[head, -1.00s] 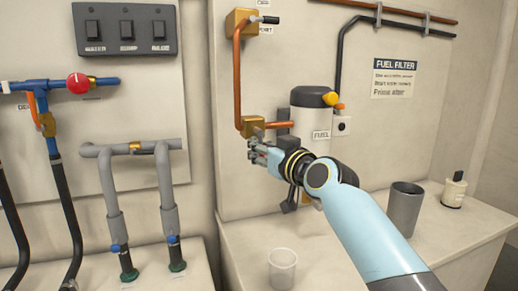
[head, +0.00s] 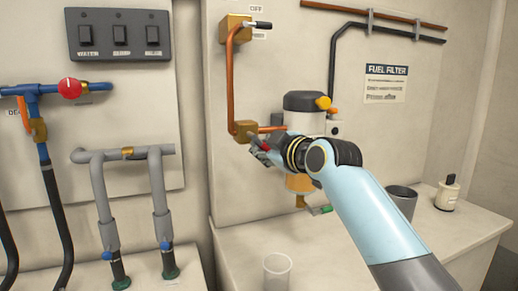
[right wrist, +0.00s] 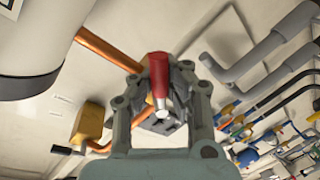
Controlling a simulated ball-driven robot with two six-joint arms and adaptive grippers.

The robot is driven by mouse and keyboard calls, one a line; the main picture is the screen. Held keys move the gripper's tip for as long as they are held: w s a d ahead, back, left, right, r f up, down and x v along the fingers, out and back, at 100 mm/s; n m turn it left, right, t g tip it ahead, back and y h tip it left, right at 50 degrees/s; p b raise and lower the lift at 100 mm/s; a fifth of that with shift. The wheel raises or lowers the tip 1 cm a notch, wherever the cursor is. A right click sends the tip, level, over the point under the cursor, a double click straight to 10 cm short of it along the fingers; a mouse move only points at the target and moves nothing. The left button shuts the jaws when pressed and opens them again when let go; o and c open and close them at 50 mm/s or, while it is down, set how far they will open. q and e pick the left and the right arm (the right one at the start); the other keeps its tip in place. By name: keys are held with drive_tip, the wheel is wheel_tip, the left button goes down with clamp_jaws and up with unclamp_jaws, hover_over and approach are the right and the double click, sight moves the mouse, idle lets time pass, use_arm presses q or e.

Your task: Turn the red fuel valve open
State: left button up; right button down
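The red valve handle (right wrist: 158,76) runs between my right gripper's fingers in the right wrist view. It is a red grip with a bare metal end. My right gripper (right wrist: 165,85) has its fingertips drawn in close on both sides and looks shut on the handle. In the head view my right gripper (head: 262,150) is at the lower brass valve block (head: 243,129), left of the fuel filter (head: 303,101). A small bit of red shows there; my fingers hide most of it. My left gripper is not in view.
An upper brass valve (head: 233,29) with a black-tipped lever sits above on the copper pipe (head: 229,85). A red round knob (head: 70,88) is on the blue pipe at left. A clear cup (head: 277,270), a grey cup (head: 401,201) and a bottle (head: 447,194) stand on the bench.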

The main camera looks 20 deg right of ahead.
drive_tip(key=n, duration=0.1)
drive_tip(key=n+p, duration=0.1)
drive_tip(key=n+h+p, duration=0.1)
drive_tip(key=shift+s+d+r+n, duration=0.1)
drive_tip(key=shift+d+r+n, duration=0.2)
drive_tip(key=shift+d+n, duration=0.1)
drive_tip(key=shift+d+r+n+g+h+p, duration=0.15)
drive_tip(key=shift+r+n+h+p, duration=0.15)
drive_tip(key=shift+n+p, duration=0.5)
drive_tip(key=shift+a+r+n+g+h+p, duration=0.1)
drive_tip(key=shift+r+n+g+h+p, duration=0.15)
drive_tip(key=shift+n+p, duration=0.55)
drive_tip(key=shift+d+n, duration=0.1)
drive_tip(key=shift+n, duration=0.2)
drive_tip(key=c, duration=1.3)
unclamp_jaws()
drive_tip(key=shift+s+r, duration=0.3)
drive_tip(key=shift+o, duration=0.2)
drive_tip(key=shift+w, duration=0.2)
drive_tip(key=v, duration=1.2)
drive_tip(key=shift+f, duration=0.15)
